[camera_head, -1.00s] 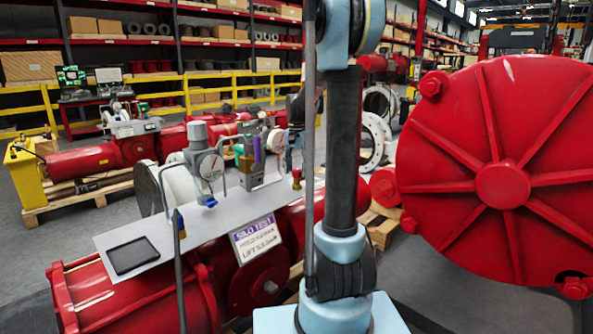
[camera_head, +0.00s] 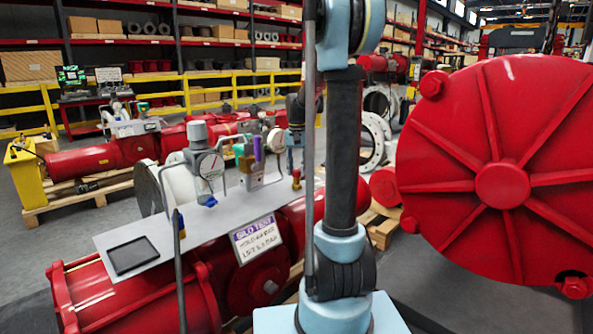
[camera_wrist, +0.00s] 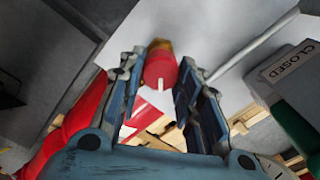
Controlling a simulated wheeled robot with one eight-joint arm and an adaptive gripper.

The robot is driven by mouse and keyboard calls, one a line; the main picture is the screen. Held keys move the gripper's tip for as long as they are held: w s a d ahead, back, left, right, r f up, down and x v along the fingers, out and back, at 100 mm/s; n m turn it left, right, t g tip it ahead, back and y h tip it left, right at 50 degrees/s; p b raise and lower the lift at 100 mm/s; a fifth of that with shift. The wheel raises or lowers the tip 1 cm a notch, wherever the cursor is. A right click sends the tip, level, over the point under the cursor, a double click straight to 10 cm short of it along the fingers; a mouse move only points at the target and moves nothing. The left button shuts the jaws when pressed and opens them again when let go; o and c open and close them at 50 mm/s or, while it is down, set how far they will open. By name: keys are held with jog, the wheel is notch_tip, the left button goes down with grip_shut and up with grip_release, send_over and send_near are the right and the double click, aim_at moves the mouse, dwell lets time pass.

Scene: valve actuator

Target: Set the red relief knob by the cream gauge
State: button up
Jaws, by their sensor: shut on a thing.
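The red relief knob (camera_head: 296,174) stands on a brass stem near the right end of the grey plate (camera_head: 165,235). In the wrist view the red knob (camera_wrist: 160,68) has a short white mark on its face and an orange-brown part behind it. My gripper (camera_wrist: 158,72) has one finger on each side of the knob and is shut on it. In the head view my gripper's blue-grey end (camera_head: 294,138) shows just above the knob, partly hidden by my arm. The cream gauge (camera_head: 277,140) is up and left of the knob; its reading is too small to tell.
A "CLOSED" tag (camera_wrist: 288,63) and a green part (camera_wrist: 297,115) are close right of my fingers. A big red ribbed disc (camera_head: 500,185) fills the right side.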

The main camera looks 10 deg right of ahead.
aim_at(297, 169)
jog(key=o, duration=1)
jog(key=shift+o, duration=0.2)
notch_tip(297, 169, up, 12)
jog(key=shift+f, duration=0.1)
